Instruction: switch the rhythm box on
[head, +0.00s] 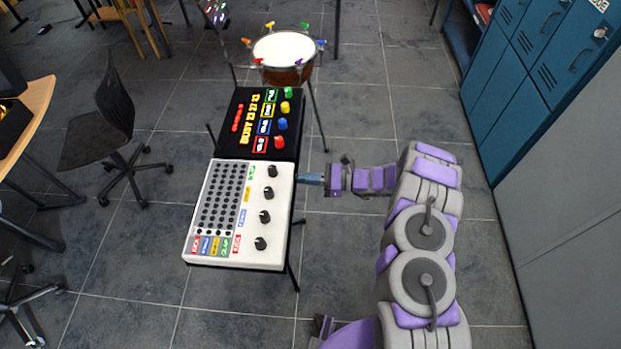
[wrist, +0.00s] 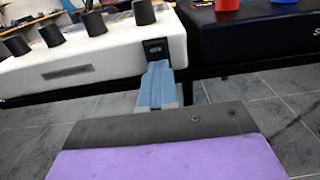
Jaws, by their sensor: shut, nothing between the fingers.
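The white box (head: 207,247), which looks like the rhythm box, has a grid of dark holes, coloured labels and a column of black knobs. It also fills the upper left of the wrist view (wrist: 110,58). A small black rocker switch (wrist: 155,46) sits on its side face, near the corner by the black box. My gripper (head: 308,179) is at the right side of the white box. In the wrist view its blue fingers (wrist: 158,70) are shut and empty, with the tips just below the switch. I cannot tell whether they touch the box.
A black box (head: 237,106) with coloured knobs and lit lettering stands right beyond the white box. A drum (head: 284,48) stands farther back. A black chair (head: 108,115) and a wooden desk (head: 38,98) are at left. Blue lockers (head: 515,85) line the right. Floor between is clear.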

